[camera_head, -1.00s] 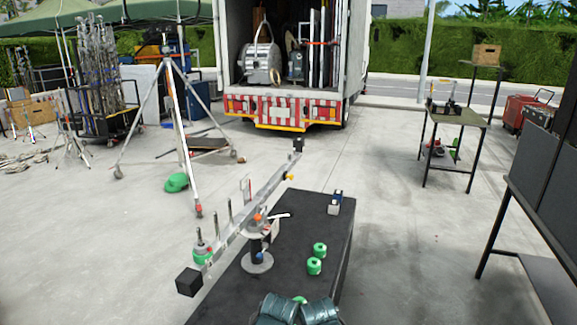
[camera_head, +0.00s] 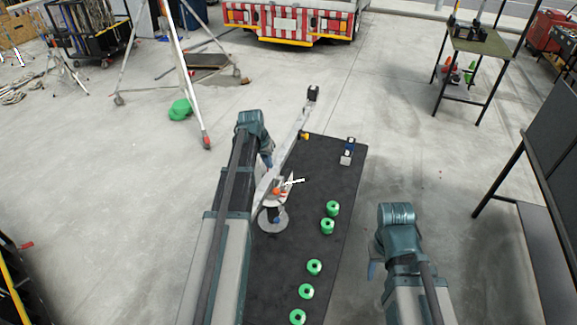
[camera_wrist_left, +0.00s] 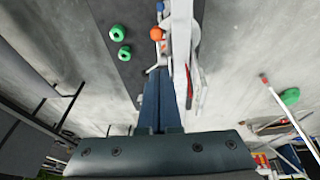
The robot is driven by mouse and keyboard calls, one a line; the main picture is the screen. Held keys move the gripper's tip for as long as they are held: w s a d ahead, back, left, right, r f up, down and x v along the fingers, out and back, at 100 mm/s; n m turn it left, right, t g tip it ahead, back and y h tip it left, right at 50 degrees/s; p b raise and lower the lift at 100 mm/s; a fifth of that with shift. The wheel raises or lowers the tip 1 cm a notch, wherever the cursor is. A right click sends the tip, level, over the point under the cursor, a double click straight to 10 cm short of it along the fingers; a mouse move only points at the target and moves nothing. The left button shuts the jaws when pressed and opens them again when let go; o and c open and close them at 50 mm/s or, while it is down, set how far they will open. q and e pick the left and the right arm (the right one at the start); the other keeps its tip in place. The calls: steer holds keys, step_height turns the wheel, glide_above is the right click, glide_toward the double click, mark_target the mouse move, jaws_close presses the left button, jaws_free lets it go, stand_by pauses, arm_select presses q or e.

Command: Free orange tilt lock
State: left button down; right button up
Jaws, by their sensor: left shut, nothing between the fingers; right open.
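The orange tilt lock (camera_head: 277,190) is a small round orange knob on the mount under the long silver beam (camera_head: 290,150), above a round base on the black table. It also shows in the left wrist view (camera_wrist_left: 156,33), just beyond the fingertips. My left gripper (camera_head: 267,159) is beside the beam, a little farther back than the knob, largely hidden by its own wrist. In the left wrist view its blue fingers (camera_wrist_left: 160,72) are together and empty, apart from the knob. My right gripper (camera_head: 372,269) is open, off the table's right side, partly hidden by its wrist.
Several green rolls (camera_head: 327,226) lie along the right of the black table (camera_head: 335,180). A tripod stand (camera_head: 170,70) is at the far left.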

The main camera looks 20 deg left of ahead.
arm_select(q)
steer(key=b, duration=1.3)
glide_toward(278, 186)
steer(key=x, duration=0.5)
steer(key=shift+w+a+f, duration=0.15)
steer(key=shift+a+f, duration=0.05)
steer(key=shift+f, duration=0.1)
steer(key=shift+d+f+b, duration=0.15)
steer(key=shift+f+b, duration=0.2)
steer(key=shift+f, duration=0.15)
